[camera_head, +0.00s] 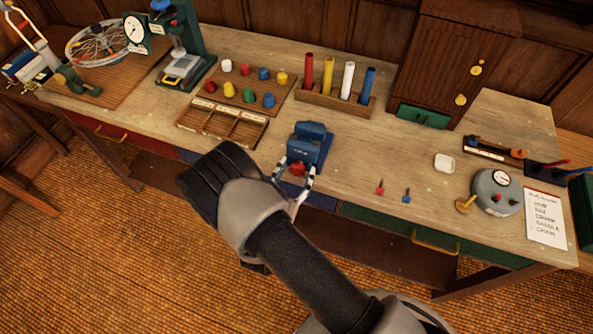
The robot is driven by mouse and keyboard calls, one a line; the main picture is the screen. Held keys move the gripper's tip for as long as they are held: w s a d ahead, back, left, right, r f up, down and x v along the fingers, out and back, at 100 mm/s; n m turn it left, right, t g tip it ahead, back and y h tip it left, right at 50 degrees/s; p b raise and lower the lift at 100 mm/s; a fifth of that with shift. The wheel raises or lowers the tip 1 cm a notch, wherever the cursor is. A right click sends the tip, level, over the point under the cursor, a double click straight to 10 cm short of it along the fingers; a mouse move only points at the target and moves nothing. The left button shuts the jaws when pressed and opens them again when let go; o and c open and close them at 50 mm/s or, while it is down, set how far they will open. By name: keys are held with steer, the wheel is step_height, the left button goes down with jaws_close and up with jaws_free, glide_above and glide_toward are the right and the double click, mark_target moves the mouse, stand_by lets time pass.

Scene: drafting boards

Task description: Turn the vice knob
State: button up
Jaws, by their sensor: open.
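The blue vice (309,135) stands near the front edge of the workbench (343,190), in the middle of the camera view. Its red knob (297,168) faces the front. My gripper (296,171) is at the front of the vice with its fingers apart. One finger shows on each side of the red knob. I cannot tell whether the fingers touch it. My wrist and arm hide the floor and part of the bench front below.
A divided wooden tray (222,123) and a board of coloured pegs (246,88) lie left of the vice. A rack of coloured tubes (335,98) stands behind. A small red piece (380,188) and a blue piece (406,196) lie to the right, near a round gauge (497,193).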

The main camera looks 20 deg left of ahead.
steer(key=shift+w, duration=0.4)
steer(key=shift+c, duration=0.3)
steer(key=c, duration=1)
steer(key=shift+m, duration=0.4)
